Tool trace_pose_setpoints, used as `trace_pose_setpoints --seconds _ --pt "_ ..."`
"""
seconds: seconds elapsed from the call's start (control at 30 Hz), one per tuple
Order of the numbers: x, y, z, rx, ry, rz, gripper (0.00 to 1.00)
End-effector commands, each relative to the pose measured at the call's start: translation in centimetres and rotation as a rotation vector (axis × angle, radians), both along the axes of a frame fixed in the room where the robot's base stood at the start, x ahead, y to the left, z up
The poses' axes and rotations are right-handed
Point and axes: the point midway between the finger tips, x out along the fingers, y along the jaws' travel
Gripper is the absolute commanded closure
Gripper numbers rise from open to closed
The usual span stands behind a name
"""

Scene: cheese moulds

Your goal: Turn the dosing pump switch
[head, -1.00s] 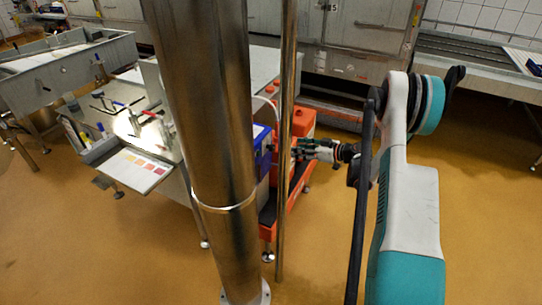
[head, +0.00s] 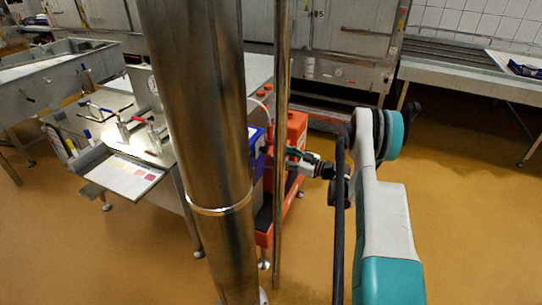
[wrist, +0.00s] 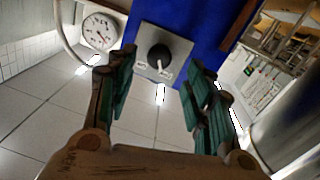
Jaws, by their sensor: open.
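The dosing pump switch (wrist: 159,55) is a round black knob with a pale pointer mark on a grey plate (wrist: 178,46), set on a blue housing (wrist: 205,25). In the wrist view it lies straight ahead, beyond the fingertips and between their lines. My gripper (wrist: 158,75) is open and empty, with green-padded fingers on either side. No finger touches the knob. In the head view, my gripper (head: 294,157) is beside the orange and blue unit (head: 297,127). The knob is not visible there; the steel posts hide part of the blue housing (head: 255,139).
A thick steel column (head: 205,110) and a thin pole (head: 281,120) stand in front of the unit. A round gauge (wrist: 100,31) with a hose is left of the switch. A steel table (head: 120,125) with valves stands left. Yellow floor is open at right.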

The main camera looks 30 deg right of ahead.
Motion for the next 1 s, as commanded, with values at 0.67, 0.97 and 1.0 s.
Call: trace_pose_setpoints --seconds 0.67,0.97,1.0 --pt "4.1 2.7 0.0 0.000 0.000 -0.001 0.52" --pt "4.1 2.7 0.0 0.000 0.000 -0.001 0.97" --pt "4.1 2.7 0.0 -0.001 0.001 0.000 0.97"
